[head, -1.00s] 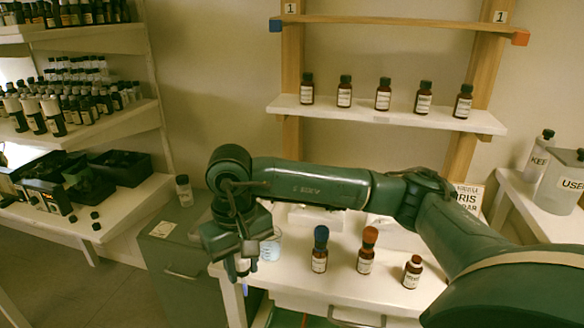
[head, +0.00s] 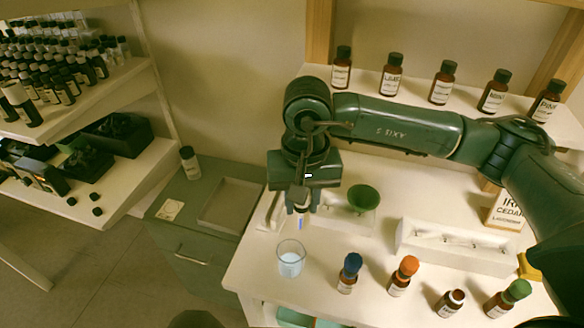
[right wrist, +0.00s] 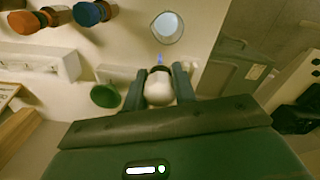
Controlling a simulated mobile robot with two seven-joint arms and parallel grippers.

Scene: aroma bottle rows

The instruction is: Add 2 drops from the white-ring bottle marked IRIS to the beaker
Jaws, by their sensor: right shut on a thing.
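My right gripper (head: 300,205) is shut on a dropper. In the right wrist view the dropper's white bulb (right wrist: 158,90) sits between the fingers, with a dark collar and bluish tip beyond. The tip points down in the head view, above and just behind the glass beaker (head: 291,262). The beaker holds pale blue liquid and also shows in the right wrist view (right wrist: 166,28). A brown bottle (head: 449,304) without a tall cap stands on the table, its neck showing a pale ring; I cannot read its label. My left gripper is not in view.
Blue-capped (head: 349,273), orange-capped (head: 403,277) and green-capped (head: 508,298) bottles stand near the front edge. A green funnel-like piece (head: 363,198), a white rack (head: 455,248) and a card reading IRIS, CEDAR (head: 507,212) are behind. Several bottles line the shelf above.

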